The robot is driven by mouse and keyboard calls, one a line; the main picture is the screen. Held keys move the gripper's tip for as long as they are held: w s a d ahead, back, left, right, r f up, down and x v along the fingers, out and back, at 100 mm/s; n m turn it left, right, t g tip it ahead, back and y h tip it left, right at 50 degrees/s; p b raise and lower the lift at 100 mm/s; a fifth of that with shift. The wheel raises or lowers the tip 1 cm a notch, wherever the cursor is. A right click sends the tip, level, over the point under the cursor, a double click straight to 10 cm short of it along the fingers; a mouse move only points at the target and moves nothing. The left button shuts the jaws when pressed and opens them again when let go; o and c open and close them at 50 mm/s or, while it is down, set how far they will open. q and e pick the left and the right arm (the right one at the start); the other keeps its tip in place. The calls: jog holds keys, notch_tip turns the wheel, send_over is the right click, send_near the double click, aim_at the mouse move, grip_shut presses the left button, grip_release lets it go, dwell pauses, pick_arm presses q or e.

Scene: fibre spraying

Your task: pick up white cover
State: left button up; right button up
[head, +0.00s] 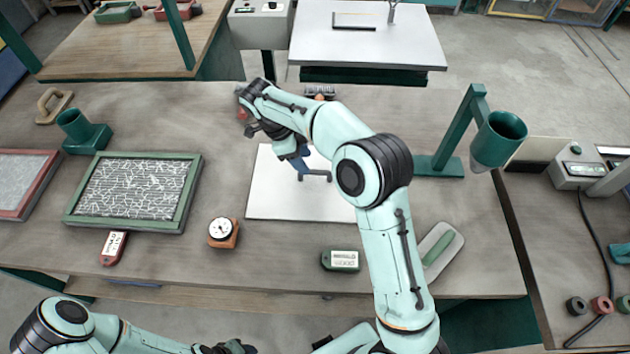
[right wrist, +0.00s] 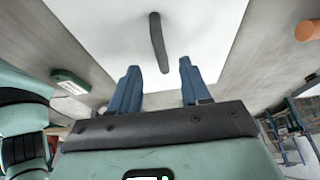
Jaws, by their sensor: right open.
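The white cover (head: 280,200) is a flat white plate with a dark bar handle (head: 318,177), lying on the middle of the workbench. My right forearm hides part of it. In the right wrist view the cover (right wrist: 205,30) fills the top, and its handle (right wrist: 158,42) lies ahead of the gap between the fingers. My right gripper (right wrist: 160,88) is open and empty, its two blue fingers apart. In the head view the right gripper (head: 298,164) is over the cover's upper part, beside the handle. My left gripper (head: 235,347) is at the bottom edge, its fingers unclear.
A green-framed fibre screen (head: 140,190) lies left of the cover. A dial gauge (head: 222,232) and a green-and-white box (head: 341,261) lie in front. A green stand with a cup (head: 500,138) rises at the right. A scoop-like tray (head: 440,248) lies beside my right arm.

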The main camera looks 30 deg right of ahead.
aim_at(314, 171)
jog(key=x, duration=0.4)
jog(key=shift+s+d+f, duration=0.2)
jog(key=shift+s+d, duration=0.05)
jog(key=shift+d, duration=0.2)
jog(key=shift+f, duration=0.3)
grip_shut()
jog(key=shift+r, duration=0.1)
dwell(0.8)
